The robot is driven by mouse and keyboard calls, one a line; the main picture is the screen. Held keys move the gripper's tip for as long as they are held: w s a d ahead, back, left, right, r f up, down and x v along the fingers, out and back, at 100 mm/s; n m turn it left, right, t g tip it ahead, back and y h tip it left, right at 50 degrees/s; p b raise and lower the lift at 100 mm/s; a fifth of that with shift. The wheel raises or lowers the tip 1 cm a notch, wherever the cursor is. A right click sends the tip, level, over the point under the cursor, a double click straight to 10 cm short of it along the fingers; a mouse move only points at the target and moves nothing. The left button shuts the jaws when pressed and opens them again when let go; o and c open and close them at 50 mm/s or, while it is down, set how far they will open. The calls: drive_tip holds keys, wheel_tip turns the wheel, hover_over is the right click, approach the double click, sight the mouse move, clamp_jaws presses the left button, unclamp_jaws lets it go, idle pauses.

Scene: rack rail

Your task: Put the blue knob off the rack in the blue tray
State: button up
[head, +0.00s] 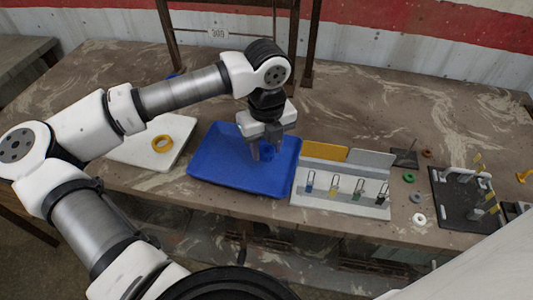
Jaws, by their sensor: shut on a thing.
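My gripper (267,157) points down over the blue tray (217,170). It is shut on the small blue knob (267,150), which shows between its fingers against the tray's blue floor. The knob is small and partly covered by the fingers. I cannot tell whether it touches the tray floor or hangs just above it. The black rack (452,205) stands at the right of the table, with several pale upright parts on it.
Loose rings (419,219) lie near the rack. A dark frame (303,45) stands behind.

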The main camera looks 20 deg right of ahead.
sight(267, 166)
drive_tip(key=shift+f+p, duration=0.3)
drive_tip(key=shift+f, duration=1.6)
drive_tip(key=shift+f, duration=0.2)
drive_tip(key=o, duration=1)
drive_tip(key=shift+r, duration=0.1)
wheel_tip(267, 166, up, 12)
drive_tip(key=b, duration=0.2)
drive_tip(key=shift+r, duration=0.15)
